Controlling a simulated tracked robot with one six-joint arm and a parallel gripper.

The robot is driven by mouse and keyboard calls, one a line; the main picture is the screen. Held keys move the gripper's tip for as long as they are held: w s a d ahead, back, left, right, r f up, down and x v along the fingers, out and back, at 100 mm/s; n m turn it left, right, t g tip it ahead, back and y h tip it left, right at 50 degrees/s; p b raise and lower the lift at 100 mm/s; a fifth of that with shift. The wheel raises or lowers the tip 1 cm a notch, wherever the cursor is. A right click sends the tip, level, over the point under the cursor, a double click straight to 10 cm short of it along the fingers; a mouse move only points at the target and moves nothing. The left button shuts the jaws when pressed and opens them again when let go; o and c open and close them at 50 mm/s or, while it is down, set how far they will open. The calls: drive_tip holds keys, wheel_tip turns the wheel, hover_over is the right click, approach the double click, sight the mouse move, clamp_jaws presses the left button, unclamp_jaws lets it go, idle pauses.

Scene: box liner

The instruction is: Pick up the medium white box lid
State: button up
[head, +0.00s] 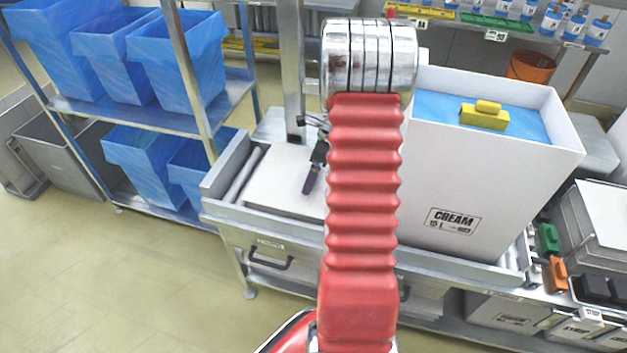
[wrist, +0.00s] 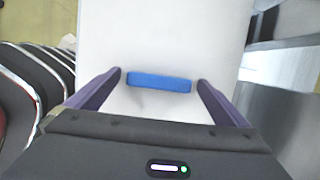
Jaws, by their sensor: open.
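A flat white lid (head: 280,178) lies on the metal roller bench, left of my arm; it fills the middle of the wrist view (wrist: 165,35). A blue bar handle (wrist: 159,82) sits on it. My gripper (wrist: 160,78) is open, with one purple finger on each side of the handle's ends and small gaps between. I cannot tell how far above the lid the fingertips are. In the head view my gripper (head: 312,178) shows partly behind my red arm, which hides the handle and the lid's right side.
A tall white CREAM box (head: 475,190), with blue lining and a yellow handle piece (head: 484,115) in it, stands to the right on the bench (head: 290,223). Blue bins (head: 180,50) fill a rack at left. More lids with handles (head: 548,238) stand at far right.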

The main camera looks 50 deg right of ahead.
drive_tip(key=shift+c, duration=0.3)
drive_tip(key=c, duration=1.2)
